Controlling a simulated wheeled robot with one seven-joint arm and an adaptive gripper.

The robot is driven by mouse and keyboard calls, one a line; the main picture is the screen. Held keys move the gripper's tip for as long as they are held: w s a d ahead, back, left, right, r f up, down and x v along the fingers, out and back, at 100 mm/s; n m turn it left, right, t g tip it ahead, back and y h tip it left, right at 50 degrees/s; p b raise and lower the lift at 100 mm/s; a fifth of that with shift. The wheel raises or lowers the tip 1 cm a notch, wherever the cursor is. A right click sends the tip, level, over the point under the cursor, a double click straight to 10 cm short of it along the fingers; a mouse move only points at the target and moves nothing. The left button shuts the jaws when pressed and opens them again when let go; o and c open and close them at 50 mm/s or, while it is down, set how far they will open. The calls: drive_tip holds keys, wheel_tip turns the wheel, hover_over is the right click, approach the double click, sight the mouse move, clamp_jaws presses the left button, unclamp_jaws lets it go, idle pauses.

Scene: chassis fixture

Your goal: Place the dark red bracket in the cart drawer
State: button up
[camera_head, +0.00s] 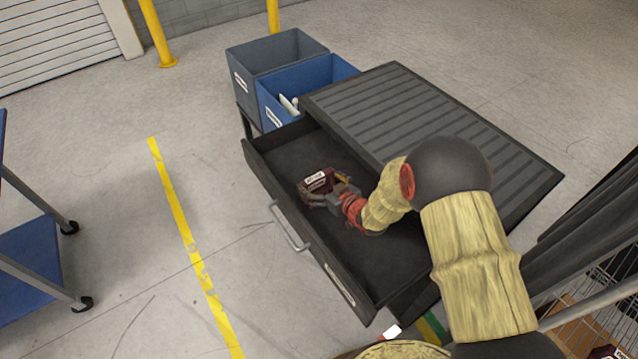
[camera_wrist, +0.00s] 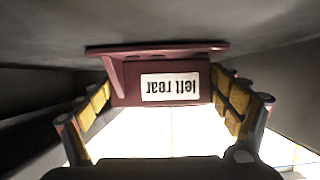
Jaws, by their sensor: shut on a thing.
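The dark red bracket (camera_head: 319,181) is between the fingers of my gripper (camera_head: 324,190), inside the open cart drawer (camera_head: 372,259). In the wrist view the bracket (camera_wrist: 160,84) carries a white label reading "left rear", upside down, and the yellow-padded fingers of my gripper (camera_wrist: 168,100) close on its two sides. The drawer is pulled out of the dark cart (camera_head: 430,110) with the ribbed top. I cannot tell whether the bracket touches the drawer floor.
A grey bin (camera_head: 270,50) and a blue bin (camera_head: 318,78) with white items stand behind the drawer's far end. The drawer floor around the bracket looks bare. A blue cart (camera_head: 35,255) stands at the left, and a wire basket (camera_head: 590,310) at the lower right.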

drive_tip(key=shift+f, duration=0.1)
drive_tip(key=o, duration=1.3)
drive_tip(key=shift+s+d+r, duration=0.15)
drive_tip(key=shift+s+r, duration=0.05)
drive_tip(key=shift+r, duration=0.1)
drive_tip(key=p+v, duration=0.3)
drive_tip(key=v, duration=0.7)
drive_tip(key=shift+s+d+r, duration=0.1)
drive_tip(key=shift+s, duration=0.05)
drive_tip(key=shift+s+d+r+p, duration=0.1)
drive_tip(key=shift+s+d+p, duration=0.2)
drive_tip(key=shift+s, duration=0.15)
drive_tip(key=shift+r, duration=0.1)
